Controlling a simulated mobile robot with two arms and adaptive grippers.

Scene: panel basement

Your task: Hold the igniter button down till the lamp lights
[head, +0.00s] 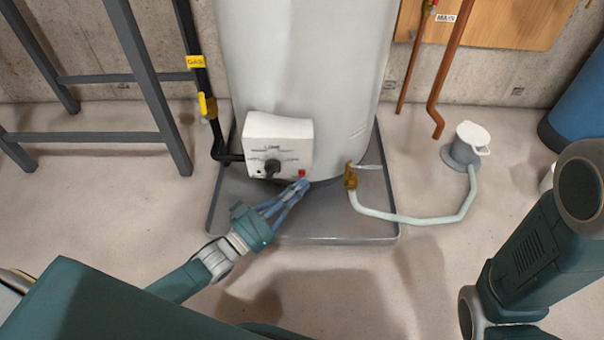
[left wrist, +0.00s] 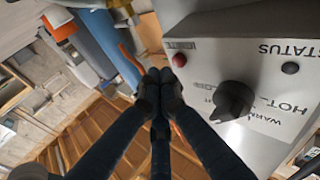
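The white control box (head: 293,128) sits low on the front of a pale tank. Its red igniter button (head: 302,173) is at the lower right corner, and it shows in the left wrist view (left wrist: 179,59). My right gripper is out of view.
The tank (head: 305,60) stands in a grey drip tray (head: 330,240). A brass drain valve (head: 350,177) with a pale hose (head: 410,221) is to the right. A black gas pipe (head: 217,140) and a dark metal frame (head: 145,75) are to the left.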

